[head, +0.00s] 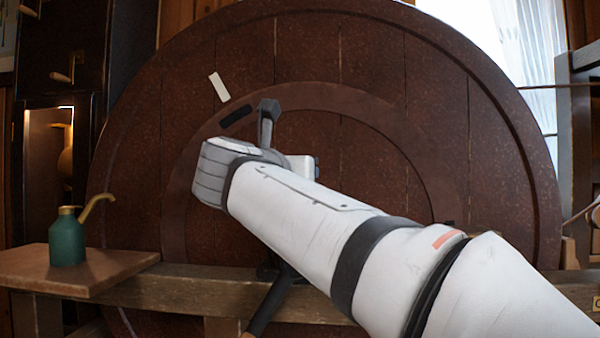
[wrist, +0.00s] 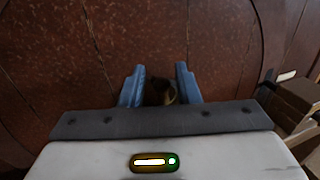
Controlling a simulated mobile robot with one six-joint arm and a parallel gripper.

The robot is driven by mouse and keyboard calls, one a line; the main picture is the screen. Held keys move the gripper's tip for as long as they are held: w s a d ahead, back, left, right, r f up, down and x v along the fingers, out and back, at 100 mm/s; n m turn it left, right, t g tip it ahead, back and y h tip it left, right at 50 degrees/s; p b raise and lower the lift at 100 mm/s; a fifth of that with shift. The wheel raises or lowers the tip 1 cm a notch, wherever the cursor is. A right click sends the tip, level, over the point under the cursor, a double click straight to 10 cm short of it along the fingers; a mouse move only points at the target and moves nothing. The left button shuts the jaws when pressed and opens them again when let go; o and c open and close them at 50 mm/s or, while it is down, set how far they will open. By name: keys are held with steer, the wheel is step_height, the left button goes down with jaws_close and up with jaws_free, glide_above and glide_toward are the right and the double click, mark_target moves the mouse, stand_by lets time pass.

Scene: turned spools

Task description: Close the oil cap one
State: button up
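My gripper (wrist: 160,70) shows in the wrist view with its two blue fingers spread apart in front of the brown wheel face. Between the fingers is a small dark round thing with a tan, curved edge (wrist: 168,92). It may be the oil cap, but it is too dark to tell whether it is open or closed, or whether the fingers touch it. In the head view my arm reaches up and left to the large brown wooden wheel (head: 370,70). The arm hides most of the gripper and the spot in front of it.
A green oil can (head: 67,240) with a brass spout stands on a wooden board (head: 110,268) at left. A wooden beam (head: 190,290) crosses before the wheel. A white strip (head: 219,87) and a black strip (head: 236,116) lie on the wheel face.

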steer(key=shift+o, duration=0.3)
steer(key=shift+s+r, duration=0.1)
steer(key=shift+s, duration=0.15)
steer(key=p+v, duration=0.1)
steer(key=v, duration=0.6)
steer(key=shift+s, duration=0.15)
